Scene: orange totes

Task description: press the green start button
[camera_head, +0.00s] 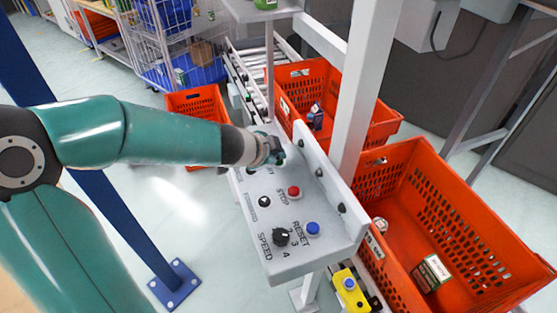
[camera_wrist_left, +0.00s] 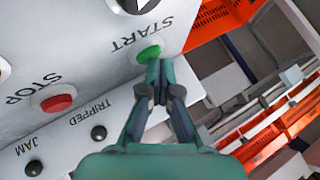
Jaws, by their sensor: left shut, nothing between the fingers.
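The green start button (camera_wrist_left: 149,54) sits on the grey control panel (camera_wrist_left: 95,62), beside the printed word START, in the left wrist view. In the head view the button is hidden behind my left gripper (camera_head: 274,151), which reaches over the panel (camera_head: 322,243) from the left. My left gripper (camera_wrist_left: 162,80) is shut and empty. Its fingertips are at the near edge of the green button in the left wrist view, overlapping it slightly. I cannot tell whether they touch it. My right gripper is in neither view.
A red stop button (camera_head: 294,191), a blue reset button (camera_head: 312,229) and a black speed knob (camera_head: 280,237) stand on the same panel. Orange totes (camera_head: 420,165) stand to its right. A grey post (camera_head: 366,85) rises beside the panel.

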